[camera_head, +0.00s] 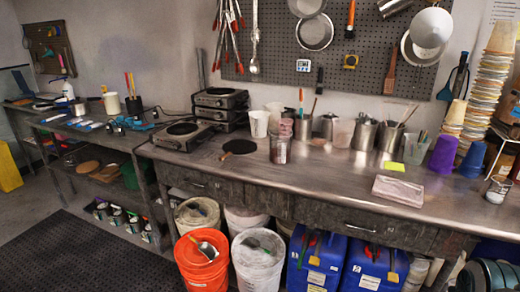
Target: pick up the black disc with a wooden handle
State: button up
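The black disc (239,146) lies flat on the metal counter (330,175), left of its middle. Its short wooden handle (224,157) points toward the lower left, near the counter's front edge. Nothing covers the disc. My gripper is not in view.
A hot plate (183,134) stands left of the disc, with stacked units (220,108) behind it. A glass jar (279,149) stands right of it. Metal cups and containers line the back. An orange bucket (202,268) and a white bucket (257,265) stand below. A dark floor mat (70,255) lies at left.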

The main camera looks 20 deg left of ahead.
aim_at(240, 147)
jog(key=u, duration=0.15)
jog(key=i, duration=0.25)
jog(key=u, duration=1.05)
jog(key=i, duration=0.75)
jog(key=u, duration=0.5)
jog(key=i, duration=1.5)
jog(key=z, duration=0.55)
